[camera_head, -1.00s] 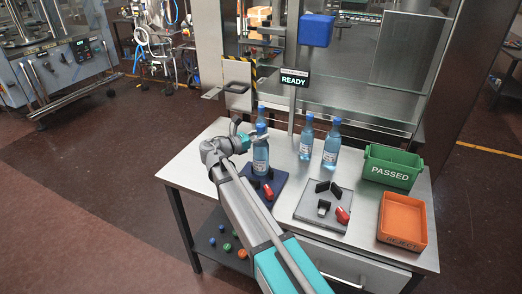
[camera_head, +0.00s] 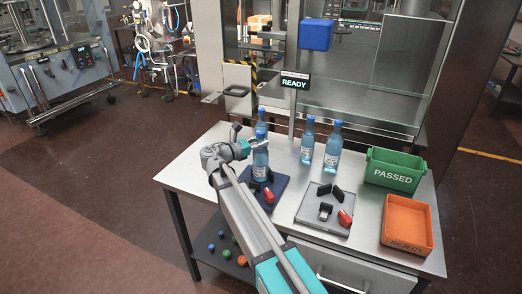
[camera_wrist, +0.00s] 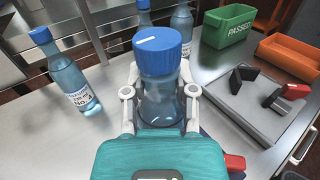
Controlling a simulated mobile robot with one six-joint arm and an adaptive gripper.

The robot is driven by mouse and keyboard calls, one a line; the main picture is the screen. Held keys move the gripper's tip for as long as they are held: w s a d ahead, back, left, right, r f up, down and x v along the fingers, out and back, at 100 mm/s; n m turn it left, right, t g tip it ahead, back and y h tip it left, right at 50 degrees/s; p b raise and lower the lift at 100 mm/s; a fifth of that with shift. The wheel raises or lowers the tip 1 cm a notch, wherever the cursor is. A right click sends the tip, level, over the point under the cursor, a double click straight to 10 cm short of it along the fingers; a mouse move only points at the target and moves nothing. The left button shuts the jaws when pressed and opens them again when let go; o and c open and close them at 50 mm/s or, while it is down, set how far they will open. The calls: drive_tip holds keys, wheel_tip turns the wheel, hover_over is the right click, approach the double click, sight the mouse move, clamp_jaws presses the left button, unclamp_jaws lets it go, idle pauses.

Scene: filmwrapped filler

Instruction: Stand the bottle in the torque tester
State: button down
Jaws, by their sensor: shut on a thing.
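My gripper (camera_head: 259,145) is shut on a clear blue bottle with a blue cap (camera_head: 260,162); the wrist view shows this bottle (camera_wrist: 160,95) between the two fingers. It looks upright over the navy fixture plate (camera_head: 281,182), which has black blocks and a red part (camera_head: 268,195). I cannot tell whether its base touches the plate. A grey plate (camera_head: 309,214) with similar black blocks and a red part lies to the right. Neither plate is labelled as the torque tester. A READY display (camera_head: 295,84) stands on a post behind.
Other blue bottles stand on the metal table (camera_head: 205,165): one behind the held bottle (camera_head: 261,122), two farther right (camera_head: 307,143) (camera_head: 332,152). A green PASSED bin (camera_head: 395,179) and an orange REJECT bin (camera_head: 407,240) are at the right. The table's left is clear.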

drive_tip(key=shift+f+b, duration=0.6)
drive_tip(key=shift+f, duration=0.5)
drive_tip(key=shift+c, duration=2.1)
unclamp_jaws()
drive_tip(key=shift+r, duration=0.25)
drive_tip(key=v, duration=1.2)
